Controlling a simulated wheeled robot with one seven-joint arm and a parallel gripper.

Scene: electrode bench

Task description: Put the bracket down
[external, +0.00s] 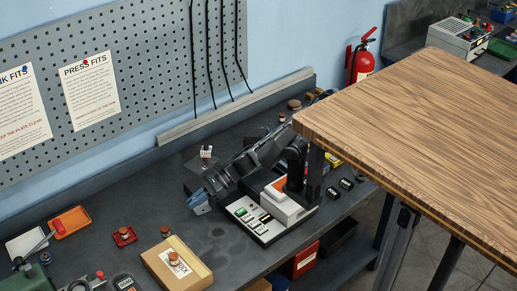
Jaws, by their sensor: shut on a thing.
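My gripper (198,201) is at the left end of the dark arm, low over the bench and left of the white panel with buttons. It is shut on a small light grey piece at its fingertips, which I take to be the bracket (203,210). The piece is too small to show its shape. I cannot tell whether it touches the bench top or hangs just above it.
The dark bench (205,240) is bare below and left of my gripper. A cardboard-coloured box (190,276), a red block (124,236) and an orange tray (71,222) stand further left. A button panel (254,219) is close right. A wooden tabletop (420,110) covers the right.

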